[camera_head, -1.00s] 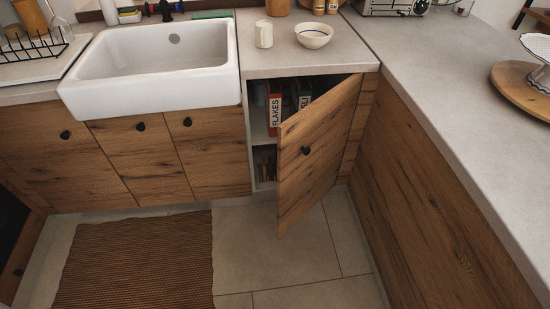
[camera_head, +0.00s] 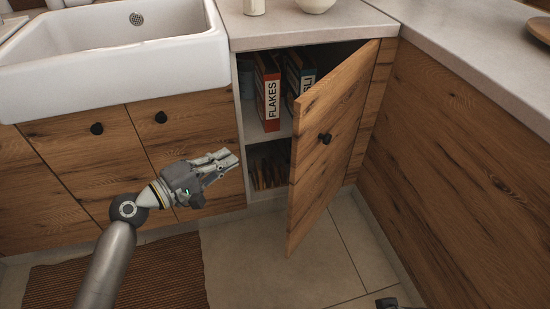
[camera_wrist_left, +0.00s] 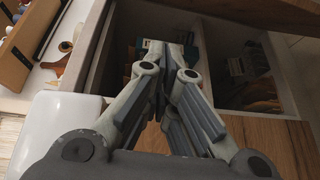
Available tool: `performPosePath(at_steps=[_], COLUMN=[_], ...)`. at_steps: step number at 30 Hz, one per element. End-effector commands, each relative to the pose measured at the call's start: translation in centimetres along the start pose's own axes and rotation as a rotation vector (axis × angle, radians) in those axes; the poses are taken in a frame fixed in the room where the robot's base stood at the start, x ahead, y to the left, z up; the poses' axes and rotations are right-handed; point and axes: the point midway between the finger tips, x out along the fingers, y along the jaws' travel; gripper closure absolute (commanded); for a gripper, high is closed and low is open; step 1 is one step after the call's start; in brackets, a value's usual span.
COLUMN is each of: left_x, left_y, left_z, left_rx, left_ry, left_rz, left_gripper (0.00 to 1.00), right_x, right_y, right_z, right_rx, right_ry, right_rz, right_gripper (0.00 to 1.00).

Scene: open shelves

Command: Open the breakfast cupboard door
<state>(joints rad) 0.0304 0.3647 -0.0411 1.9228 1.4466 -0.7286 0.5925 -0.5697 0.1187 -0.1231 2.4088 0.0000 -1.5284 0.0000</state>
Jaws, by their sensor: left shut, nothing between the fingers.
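My left gripper (camera_head: 232,158) is shut and empty, left of the opening and apart from the door. In the left wrist view its closed fingers (camera_wrist_left: 160,55) point toward the cupboard interior. A dark piece at the bottom edge (camera_head: 388,303) seems to be my right gripper, mostly cut off.
A white sink (camera_head: 120,60) is at the left above wooden fronts (camera_head: 175,140) with black knobs. A grey counter (camera_head: 300,22) runs above the cupboard, and another counter with a wooden side (camera_head: 460,170) bounds the right. Tiled floor (camera_head: 265,245) is free below the door.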

Motion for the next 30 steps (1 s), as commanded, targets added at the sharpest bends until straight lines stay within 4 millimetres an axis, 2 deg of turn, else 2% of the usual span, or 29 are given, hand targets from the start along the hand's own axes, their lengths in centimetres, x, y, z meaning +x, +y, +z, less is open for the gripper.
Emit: performPosePath(at_steps=[3, 8, 11, 18, 22, 24, 30], left_x=[-0.1, 0.9, 2.6, 7.8, 10.2, 10.1, 10.5], left_y=[1.8, 2.7, 2.9, 3.0, 3.1, 3.1, 3.1], left_z=[1.0, 1.4, 1.5, 1.7, 2.1, 3.5, 5.3], left_rx=[-0.009, -0.015, -0.014, -0.015, -0.015, -0.015, -0.015], left_ry=[-0.039, -0.051, -0.051, -0.051, -0.051, -0.050, -0.048], left_rz=[0.048, 0.062, 0.062, 0.061, 0.059, 0.059, 0.058], left_gripper=[1.00, 1.00, 1.00, 1.00, 1.00, 1.00, 1.00], right_x=[-0.9, -1.4, -1.4, -1.2, -1.0, -1.2, -1.3], right_y=[0.0, 0.1, 0.1, 0.1, 0.0, 0.0, 0.0], right_z=[0.2, 0.2, 0.1, 0.2, -0.6, -0.1, 0.2], right_rx=[0.001, 0.001, 0.001, 0.001, 0.000, 0.000, 0.001], right_ry=[0.008, 0.008, 0.008, 0.009, 0.042, 0.022, 0.006], right_rz=[0.001, 0.002, 0.002, 0.002, 0.001, 0.001, 0.001], right_gripper=[0.60, 0.60, 0.60, 0.60, 0.60, 0.60, 0.60])
